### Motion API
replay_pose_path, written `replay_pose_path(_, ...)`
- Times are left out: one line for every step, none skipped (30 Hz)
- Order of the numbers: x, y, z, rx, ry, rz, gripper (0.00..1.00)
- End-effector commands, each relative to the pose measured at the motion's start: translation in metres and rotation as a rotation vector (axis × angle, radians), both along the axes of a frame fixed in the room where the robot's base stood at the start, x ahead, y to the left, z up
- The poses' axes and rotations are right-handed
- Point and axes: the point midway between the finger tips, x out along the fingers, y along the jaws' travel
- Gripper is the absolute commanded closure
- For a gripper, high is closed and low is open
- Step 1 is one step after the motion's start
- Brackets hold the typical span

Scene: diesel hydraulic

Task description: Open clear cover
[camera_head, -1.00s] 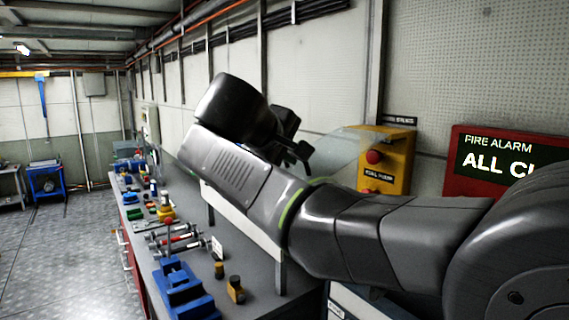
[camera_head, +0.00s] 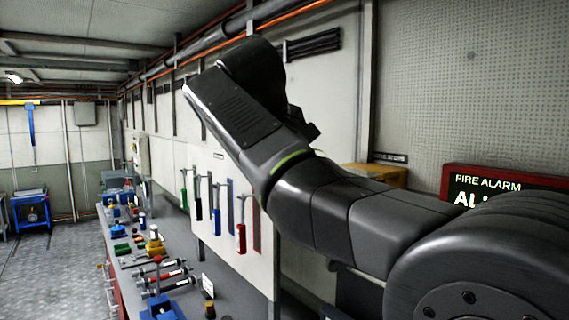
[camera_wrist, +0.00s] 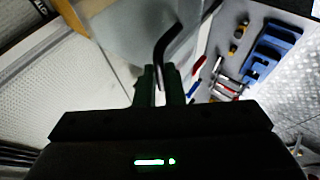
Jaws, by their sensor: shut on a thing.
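In the wrist view my gripper (camera_wrist: 160,78) is shut on a dark bent handle (camera_wrist: 173,42). A pale translucent panel, which looks like the clear cover (camera_wrist: 128,32), lies directly beyond the fingertips and beside the handle. In the head view my arm and wrist hide the cover and the jaws. The yellow box (camera_head: 377,174) shows only as a top strip behind my arm. Its yellow edge also shows at the upper left of the wrist view (camera_wrist: 70,15).
A red fire alarm sign (camera_head: 500,183) hangs on the wall at right. A tool board (camera_head: 222,205) with hanging hammers stands behind my arm. The workbench (camera_head: 240,295) at left carries blue parts and several tools. Open floor lies further left.

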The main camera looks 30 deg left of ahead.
Motion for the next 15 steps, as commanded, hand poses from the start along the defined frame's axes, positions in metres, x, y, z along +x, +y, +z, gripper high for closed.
replay_pose_path(0.0025, -0.0031, -0.0003, -0.006, -0.003, -0.011, 1.0)
replay_pose_path(0.0025, -0.0031, -0.0003, -0.006, -0.003, -0.011, 1.0)
replay_pose_path(0.0025, -0.0031, -0.0004, -0.007, -0.004, -0.011, 1.0)
replay_pose_path(0.0025, -0.0031, -0.0004, -0.007, -0.004, -0.011, 1.0)
replay_pose_path(0.0025, -0.0031, -0.0004, -0.007, -0.004, -0.011, 1.0)
replay_pose_path(0.0025, -0.003, -0.0005, -0.007, -0.004, -0.011, 1.0)
replay_pose_path(0.0025, -0.003, -0.0006, -0.007, -0.004, -0.011, 0.88)
replay_pose_path(0.0025, -0.0029, -0.0005, -0.007, -0.004, -0.011, 0.82)
replay_pose_path(0.0022, -0.0027, -0.0006, -0.007, -0.003, -0.01, 0.74)
replay_pose_path(0.002, -0.0024, -0.0006, -0.006, -0.003, -0.009, 0.69)
replay_pose_path(0.0019, -0.0022, -0.0006, -0.005, -0.003, -0.008, 0.69)
replay_pose_path(0.0017, -0.0019, -0.0006, -0.005, -0.003, -0.007, 0.69)
replay_pose_path(0.0015, -0.0017, -0.0006, -0.005, -0.003, -0.007, 0.69)
replay_pose_path(0.0014, -0.0015, -0.0005, -0.004, -0.003, -0.006, 0.69)
replay_pose_path(0.0012, -0.0013, -0.0004, -0.004, -0.002, -0.006, 0.69)
